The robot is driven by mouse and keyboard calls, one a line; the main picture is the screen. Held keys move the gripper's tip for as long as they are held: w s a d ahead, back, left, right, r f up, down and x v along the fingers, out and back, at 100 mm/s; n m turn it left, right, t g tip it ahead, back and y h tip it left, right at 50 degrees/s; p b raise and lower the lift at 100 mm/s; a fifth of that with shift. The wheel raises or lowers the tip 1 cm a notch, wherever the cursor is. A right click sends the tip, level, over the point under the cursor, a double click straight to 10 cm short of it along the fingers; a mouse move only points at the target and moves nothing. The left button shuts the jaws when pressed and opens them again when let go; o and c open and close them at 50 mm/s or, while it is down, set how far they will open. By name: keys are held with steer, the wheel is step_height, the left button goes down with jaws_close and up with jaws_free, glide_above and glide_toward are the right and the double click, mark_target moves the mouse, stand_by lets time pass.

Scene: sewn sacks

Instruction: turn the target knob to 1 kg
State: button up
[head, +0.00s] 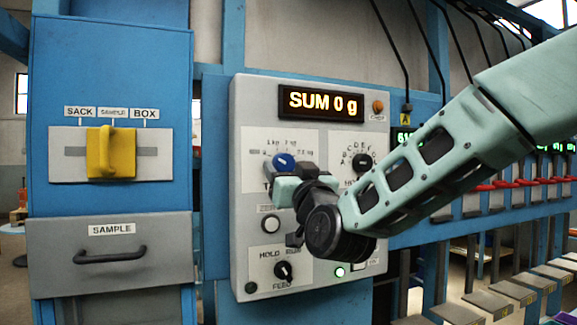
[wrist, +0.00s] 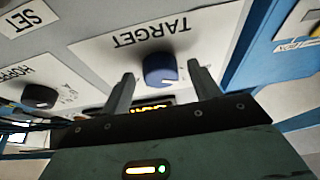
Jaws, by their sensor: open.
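The blue target knob (head: 284,161) is on the grey panel, under scale marks whose small lettering includes "1 kg". A pale mark shows on the knob, but I cannot tell exactly which value it points to. In the wrist view the knob (wrist: 160,70) appears upside down with the TARGET label (wrist: 150,31). My gripper (head: 298,180) is at the panel, just below the knob in the head view. In the wrist view its open fingers (wrist: 160,72) stand on either side of the knob, with gaps visible. The gripper hides part of the TARGET plate in the head view.
The display (head: 320,103) reads SUM 0 g. A black letter dial (head: 363,163) is right of the target knob, and a HOLD/FEED switch (head: 283,271) is below. A yellow SACK/BOX lever (head: 111,152) and a SAMPLE drawer (head: 109,252) stand at the left.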

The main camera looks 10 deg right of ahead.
steer(key=shift+c, duration=0.3)
steer(key=c, duration=0.9)
steer(key=shift+m+b, duration=0.3)
steer(key=shift+b, duration=0.1)
steer(key=shift+a+f+m+h+b, duration=0.15)
steer(key=shift+m+h+b, duration=0.15)
steer(key=shift+m+b, duration=0.4)
steer(key=shift+m+h+b, duration=0.6)
steer(key=shift+m+b, duration=0.35)
steer(key=shift+m, duration=0.05)
steer(key=m+h+b, duration=0.1)
steer(key=m, duration=0.1)
steer(key=m+h+b, duration=0.1)
steer(key=m, duration=0.1)
steer(key=m+h+b, duration=0.1)
steer(key=m, duration=0.1)
steer(key=shift+a+r+m+h, duration=0.25)
steer(key=shift+m+h, duration=0.05)
steer(key=shift+m, duration=0.1)
steer(key=shift+m+g, duration=0.3)
